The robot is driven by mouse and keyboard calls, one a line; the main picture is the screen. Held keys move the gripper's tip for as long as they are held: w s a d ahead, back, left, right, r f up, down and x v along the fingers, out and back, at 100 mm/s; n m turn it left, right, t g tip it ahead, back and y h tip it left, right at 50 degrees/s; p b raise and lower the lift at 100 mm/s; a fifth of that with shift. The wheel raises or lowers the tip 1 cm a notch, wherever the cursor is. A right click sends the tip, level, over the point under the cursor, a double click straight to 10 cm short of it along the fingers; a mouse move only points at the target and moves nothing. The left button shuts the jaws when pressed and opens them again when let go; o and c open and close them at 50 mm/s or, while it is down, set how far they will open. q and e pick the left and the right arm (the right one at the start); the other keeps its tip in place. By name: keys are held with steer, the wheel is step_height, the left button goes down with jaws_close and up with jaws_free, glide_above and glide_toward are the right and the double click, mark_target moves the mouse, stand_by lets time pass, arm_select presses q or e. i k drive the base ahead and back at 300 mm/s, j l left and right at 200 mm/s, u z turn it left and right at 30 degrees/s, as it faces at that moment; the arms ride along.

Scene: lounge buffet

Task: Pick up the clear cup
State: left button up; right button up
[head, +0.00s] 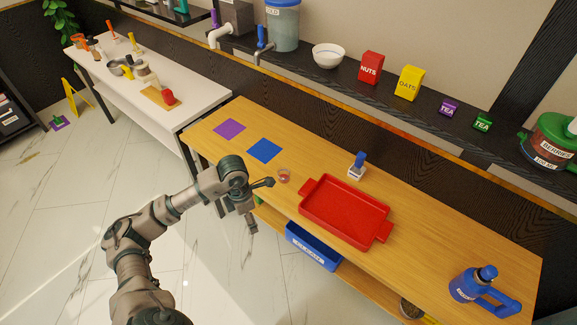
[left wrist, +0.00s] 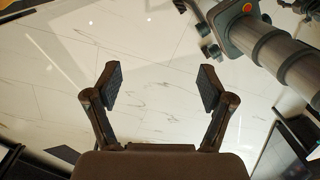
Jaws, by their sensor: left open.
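The small clear cup (head: 284,175), which looks reddish inside, stands upright on the wooden table (head: 425,225), just left of the red tray. My left gripper (head: 259,204) is at the table's front edge, to the left of the cup and apart from it. It also shows in the left wrist view (left wrist: 156,92), with its two fingers spread and only pale marble floor between them. The cup does not show in the left wrist view. My right gripper is in neither view.
A red tray (head: 342,215) lies right of the cup. Blue (head: 264,150) and purple (head: 229,131) mats lie to its left. A white, blue-topped dispenser (head: 357,167) stands behind the tray. A blue jug (head: 475,286) is far right. A blue bin (head: 312,246) sits below the tabletop.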

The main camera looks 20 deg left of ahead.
mark_target(283, 172)
steer(key=i, duration=1.1)
